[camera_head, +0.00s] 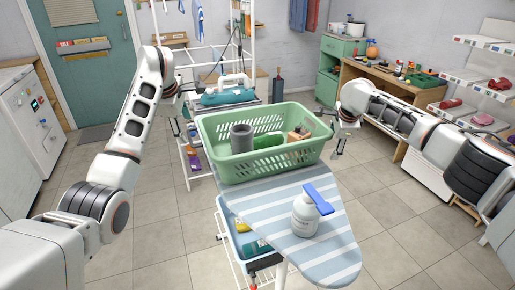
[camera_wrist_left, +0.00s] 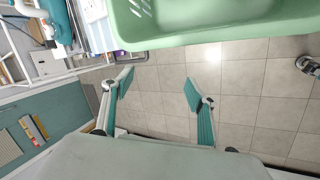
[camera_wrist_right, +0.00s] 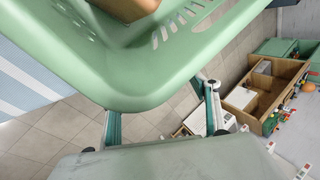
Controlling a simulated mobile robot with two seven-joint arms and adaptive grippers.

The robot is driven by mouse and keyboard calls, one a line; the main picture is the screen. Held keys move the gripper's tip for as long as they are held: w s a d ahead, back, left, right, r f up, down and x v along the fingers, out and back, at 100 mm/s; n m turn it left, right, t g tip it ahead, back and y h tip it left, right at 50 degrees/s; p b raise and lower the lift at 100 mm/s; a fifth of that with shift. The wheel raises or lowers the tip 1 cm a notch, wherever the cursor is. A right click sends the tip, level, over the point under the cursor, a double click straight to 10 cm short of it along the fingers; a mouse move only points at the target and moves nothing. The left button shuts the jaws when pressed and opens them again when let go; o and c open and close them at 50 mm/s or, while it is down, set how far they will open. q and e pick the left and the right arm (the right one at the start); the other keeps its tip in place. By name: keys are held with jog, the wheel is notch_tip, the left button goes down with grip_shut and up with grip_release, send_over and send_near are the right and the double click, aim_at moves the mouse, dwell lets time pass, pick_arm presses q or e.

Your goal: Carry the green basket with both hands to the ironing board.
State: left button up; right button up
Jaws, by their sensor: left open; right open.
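The green basket (camera_head: 268,163) appears to rest on the blue-striped ironing board (camera_head: 345,252), toward its far part. It holds a grey cylinder, a green item and a wooden-looking item. My left gripper (camera_head: 186,132) is open and empty just left of the basket. In the left wrist view the basket's rim (camera_wrist_left: 215,32) passes above the open fingers (camera_wrist_left: 158,90). My right gripper (camera_head: 340,146) is open by the basket's right end. In the right wrist view the basket's end (camera_wrist_right: 130,85) covers part of the space between the fingers; contact cannot be told.
A white bottle (camera_head: 304,216) and a blue brush-like item (camera_head: 318,199) are on the board's near part. A cart with a blue bin (camera_head: 240,243) stands beneath. A wooden workbench (camera_head: 385,72) and a drying rack stand behind.

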pick_arm(q)
jog(key=shift+v, duration=1)
pick_arm(e)
jog(key=v, duration=1.2)
pick_arm(q)
jog(key=shift+f, duration=0.1)
